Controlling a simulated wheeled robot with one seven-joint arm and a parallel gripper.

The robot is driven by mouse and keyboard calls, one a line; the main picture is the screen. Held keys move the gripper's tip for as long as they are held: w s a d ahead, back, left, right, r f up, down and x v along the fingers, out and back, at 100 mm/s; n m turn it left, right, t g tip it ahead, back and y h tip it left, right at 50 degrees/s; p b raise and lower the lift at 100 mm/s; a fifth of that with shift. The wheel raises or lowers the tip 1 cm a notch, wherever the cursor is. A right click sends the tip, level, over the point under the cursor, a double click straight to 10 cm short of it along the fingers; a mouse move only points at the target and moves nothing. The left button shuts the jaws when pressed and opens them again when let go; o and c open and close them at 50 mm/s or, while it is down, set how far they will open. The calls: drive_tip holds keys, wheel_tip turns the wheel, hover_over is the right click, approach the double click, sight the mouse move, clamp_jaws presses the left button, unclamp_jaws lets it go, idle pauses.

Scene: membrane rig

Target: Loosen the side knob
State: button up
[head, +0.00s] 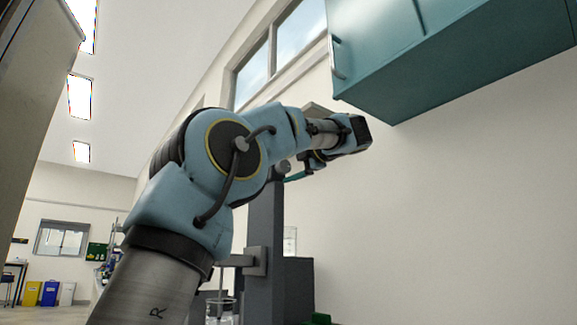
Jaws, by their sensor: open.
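The rig's dark grey column (265,215) stands beyond my arm, right of its lower links. A small round grey part (283,167) shows near the column's top and looks like the side knob, though my arm partly crowds it. My gripper (296,176) is small and mostly hidden below my wrist; a teal finger shows just right of the round part. The gripper is open. I cannot tell whether the finger touches the round part or is apart from it.
A clamp block (255,261) with a rod sits lower on the column, above glassware (220,308). A dark box (298,288) stands right of the column. A teal wall cabinet (450,50) hangs at upper right. The wall space below it is clear.

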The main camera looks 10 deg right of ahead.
drive_tip(key=v, duration=1)
drive_tip(key=shift+s+d, duration=0.2)
drive_tip(key=shift+s, duration=0.15)
